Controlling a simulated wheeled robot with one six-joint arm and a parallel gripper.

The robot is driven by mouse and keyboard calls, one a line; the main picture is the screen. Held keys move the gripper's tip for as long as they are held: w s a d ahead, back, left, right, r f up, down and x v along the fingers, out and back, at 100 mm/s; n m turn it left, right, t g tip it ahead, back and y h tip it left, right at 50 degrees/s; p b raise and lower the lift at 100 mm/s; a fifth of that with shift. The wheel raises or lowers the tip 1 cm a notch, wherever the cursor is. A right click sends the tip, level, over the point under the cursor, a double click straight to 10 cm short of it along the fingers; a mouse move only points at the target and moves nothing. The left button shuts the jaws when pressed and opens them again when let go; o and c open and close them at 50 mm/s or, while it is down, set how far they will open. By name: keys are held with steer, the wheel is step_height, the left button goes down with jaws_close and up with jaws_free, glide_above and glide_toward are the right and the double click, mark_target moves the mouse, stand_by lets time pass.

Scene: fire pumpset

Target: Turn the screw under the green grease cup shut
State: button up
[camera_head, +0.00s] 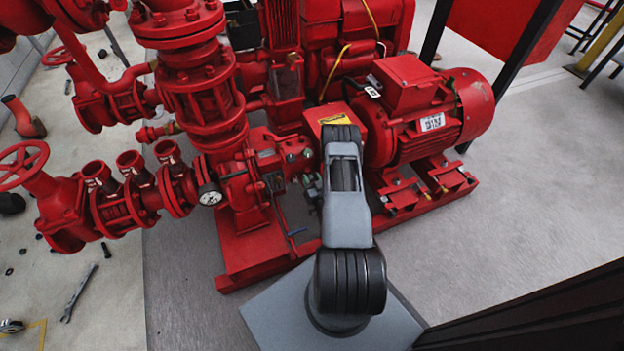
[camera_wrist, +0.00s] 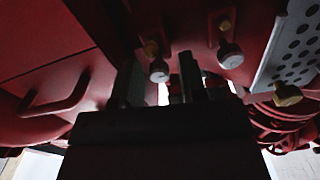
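My gripper shows in the wrist view (camera_wrist: 160,72), pointing up into the underside of red machinery. Its two dark fingers stand apart, with a bright gap and a bit of red between them. A pale-headed bolt (camera_wrist: 158,71) appears between the fingertips in the picture; I cannot tell whether they touch it. In the head view my arm reaches to the pump, and the fingers are hard to make out. A small dull greenish part (camera_head: 275,182) shows on the pump body left of my arm; I cannot tell if it is the grease cup. The screw cannot be made out.
A red motor (camera_head: 425,110) stands right of my arm on the red base frame (camera_head: 255,262). Red pipes, valves and a gauge (camera_head: 210,195) stand left. A second bolt (camera_wrist: 230,55) and a perforated plate (camera_wrist: 295,45) are close right of the fingers. A wrench (camera_head: 78,293) lies on the floor.

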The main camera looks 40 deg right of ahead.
jaws_close()
steer(key=shift+m, duration=0.4)
steer(key=m+b, duration=0.1)
steer(key=m, duration=0.2)
steer(key=shift+f+m, duration=0.1)
steer(key=shift+m, duration=0.3)
steer(key=m, duration=0.5)
steer(key=shift+d+m+b, duration=0.1)
steer(key=shift+m+b, duration=0.2)
steer(key=shift+b, duration=0.05)
steer(key=m, duration=0.4)
steer(key=shift+s+b, duration=0.1)
steer(key=shift+b, duration=0.2)
steer(key=m, duration=0.5)
steer(key=shift+f, duration=0.1)
steer(key=shift+m, duration=0.3)
